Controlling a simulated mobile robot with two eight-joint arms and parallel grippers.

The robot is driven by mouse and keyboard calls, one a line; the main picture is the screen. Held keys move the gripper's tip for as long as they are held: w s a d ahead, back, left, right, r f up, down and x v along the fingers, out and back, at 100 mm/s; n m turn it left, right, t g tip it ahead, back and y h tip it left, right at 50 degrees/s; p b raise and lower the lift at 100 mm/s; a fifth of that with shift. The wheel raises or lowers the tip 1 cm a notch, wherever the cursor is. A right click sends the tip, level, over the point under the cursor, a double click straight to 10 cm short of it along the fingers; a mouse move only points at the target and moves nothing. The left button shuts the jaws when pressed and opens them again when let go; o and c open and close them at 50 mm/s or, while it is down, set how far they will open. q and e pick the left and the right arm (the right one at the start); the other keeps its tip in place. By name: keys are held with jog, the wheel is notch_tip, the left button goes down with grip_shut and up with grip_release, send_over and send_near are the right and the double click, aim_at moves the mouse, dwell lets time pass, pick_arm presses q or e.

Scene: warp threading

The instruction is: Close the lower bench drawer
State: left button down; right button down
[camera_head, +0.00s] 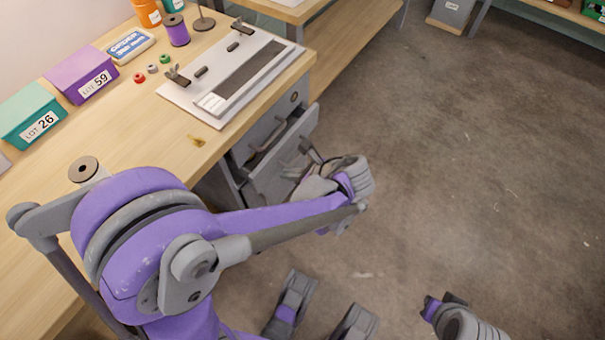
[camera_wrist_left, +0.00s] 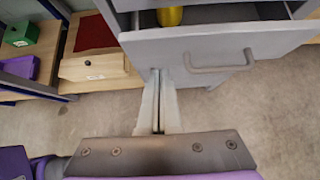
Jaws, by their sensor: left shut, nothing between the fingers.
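The lower bench drawer (camera_head: 301,143) is grey and stands pulled out from the bench's drawer unit. In the left wrist view its front panel (camera_wrist_left: 190,48) spans the top, with a bar handle (camera_wrist_left: 222,67) right of the fingers. A yellow object (camera_wrist_left: 170,16) shows inside the drawer. My left gripper (camera_head: 308,148) is at the outer side of the drawer front. In the left wrist view its fingers (camera_wrist_left: 158,73) are shut and empty, pointing at the panel's lower part, left of the handle. I cannot tell whether they touch.
The wooden benchtop (camera_head: 150,120) holds a white loom board (camera_head: 240,75), a purple box (camera_head: 80,72), a teal box (camera_head: 30,115) and spools. Concrete floor (camera_head: 470,150) is open to the right of the drawer. A wooden box (camera_wrist_left: 95,68) stands on a low shelf beyond.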

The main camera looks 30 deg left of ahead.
aim_at(267, 167)
pick_arm(q)
jog(key=shift+w+a+f, duration=0.1)
jog(key=shift+a, duration=1)
jog(key=shift+w+a+f, duration=0.1)
jog(key=shift+a, duration=1)
pick_arm(e)
jog(key=shift+w+f, duration=0.1)
jog(key=shift+f, duration=0.35)
